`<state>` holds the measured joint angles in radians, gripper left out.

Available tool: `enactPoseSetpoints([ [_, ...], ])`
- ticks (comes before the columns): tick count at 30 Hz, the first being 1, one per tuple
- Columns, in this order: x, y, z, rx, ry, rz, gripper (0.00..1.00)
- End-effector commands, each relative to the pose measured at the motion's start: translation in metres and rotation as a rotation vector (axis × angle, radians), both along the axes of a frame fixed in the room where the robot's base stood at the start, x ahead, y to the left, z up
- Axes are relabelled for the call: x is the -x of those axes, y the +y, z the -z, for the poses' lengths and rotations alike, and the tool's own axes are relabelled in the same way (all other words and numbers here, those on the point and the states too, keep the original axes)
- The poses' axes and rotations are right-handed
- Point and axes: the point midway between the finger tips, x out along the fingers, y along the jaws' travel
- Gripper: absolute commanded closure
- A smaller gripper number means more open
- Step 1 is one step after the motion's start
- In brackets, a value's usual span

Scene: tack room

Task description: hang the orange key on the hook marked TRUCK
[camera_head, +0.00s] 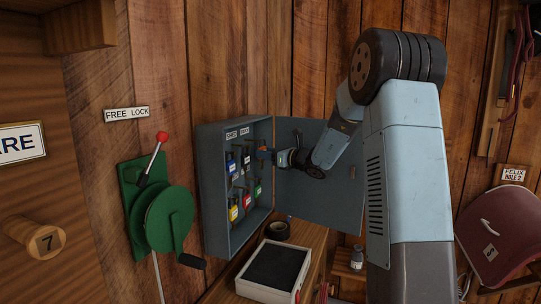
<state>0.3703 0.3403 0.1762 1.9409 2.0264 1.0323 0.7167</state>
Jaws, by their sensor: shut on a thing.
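A grey key cabinet (204,185) hangs on the plank wall with its door (325,200) swung open to the right. Small labels sit at the top inside; I cannot read the hook markings surely. My gripper (273,156) reaches in from the right at the upper right of the cabinet. It is shut on the orange key (264,154), whose tag shows at the fingertips. The key's shank and the hook behind it are too small or hidden to tell whether they touch. Other tagged keys hang inside: blue (231,167), yellow (234,213), red (247,202) and green (258,191).
A green winch (165,220) with a red-knobbed lever (162,137) is on the wall left of the cabinet. Below are a shallow black-and-white tray (285,253), a dark roll (277,231) and a small bottle (356,258). My arm covers the right middle.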

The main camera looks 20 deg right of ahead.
Motion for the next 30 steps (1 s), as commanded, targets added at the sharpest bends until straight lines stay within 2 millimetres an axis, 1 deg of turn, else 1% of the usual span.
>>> enactPoseSetpoints([
  [6,-0.006,0.009,0.002,0.0,0.0,-0.002,0.88],
  [18,-0.012,0.018,0.007,-0.001,-0.001,-0.002,0.88],
  [30,-0.012,0.019,0.009,0.0,0.002,-0.002,0.88],
])
